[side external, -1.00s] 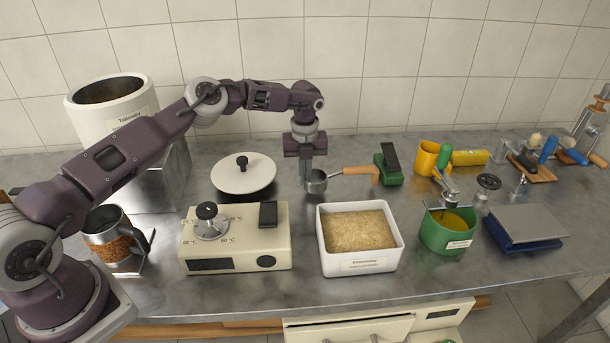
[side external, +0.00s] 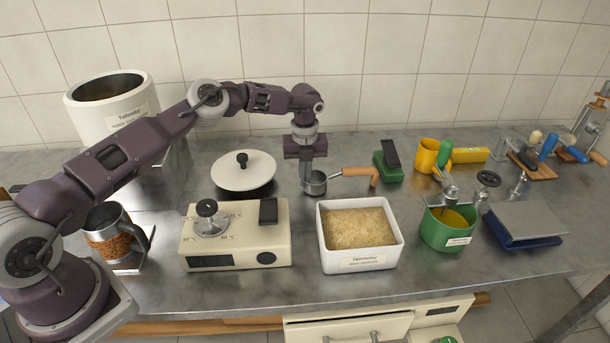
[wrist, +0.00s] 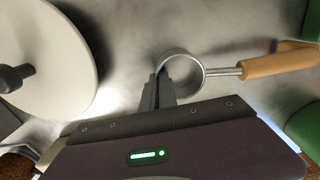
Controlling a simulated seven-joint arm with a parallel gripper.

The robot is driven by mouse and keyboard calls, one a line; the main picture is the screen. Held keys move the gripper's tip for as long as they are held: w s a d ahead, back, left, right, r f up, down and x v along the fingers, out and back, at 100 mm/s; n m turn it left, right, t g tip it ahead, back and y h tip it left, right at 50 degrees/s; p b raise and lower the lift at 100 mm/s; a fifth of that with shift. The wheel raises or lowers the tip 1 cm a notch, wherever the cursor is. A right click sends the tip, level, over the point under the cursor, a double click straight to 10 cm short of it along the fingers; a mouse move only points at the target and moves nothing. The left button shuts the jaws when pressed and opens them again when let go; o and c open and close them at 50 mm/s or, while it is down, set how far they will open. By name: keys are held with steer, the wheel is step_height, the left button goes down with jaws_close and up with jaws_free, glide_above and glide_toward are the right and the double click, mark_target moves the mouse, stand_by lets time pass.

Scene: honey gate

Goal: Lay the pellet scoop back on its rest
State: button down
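The pellet scoop, a small round metal cup (side external: 317,187) with a wooden handle (side external: 355,171) pointing right, is at the back middle of the counter. My gripper (side external: 307,186) points down at the cup's left side. In the wrist view the fingers (wrist: 158,88) look close together on the rim of the cup (wrist: 182,72). The handle (wrist: 272,65) runs off to the right. At its far end a brown piece (side external: 374,180) angles downward; I cannot tell whether it is part of the handle or a separate rest. Whether the cup touches the counter is unclear.
A green block with a black top (side external: 389,167) stands just right of the handle's end. A white lid (side external: 243,176) lies to the left. A cream heater (side external: 235,240), white pellet tub (side external: 358,262) and green pot (side external: 446,236) stand in front.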

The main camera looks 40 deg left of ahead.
steer(key=shift+f, duration=0.25)
steer(key=c, duration=1.6)
jaws_free()
steer(key=shift+r, duration=4)
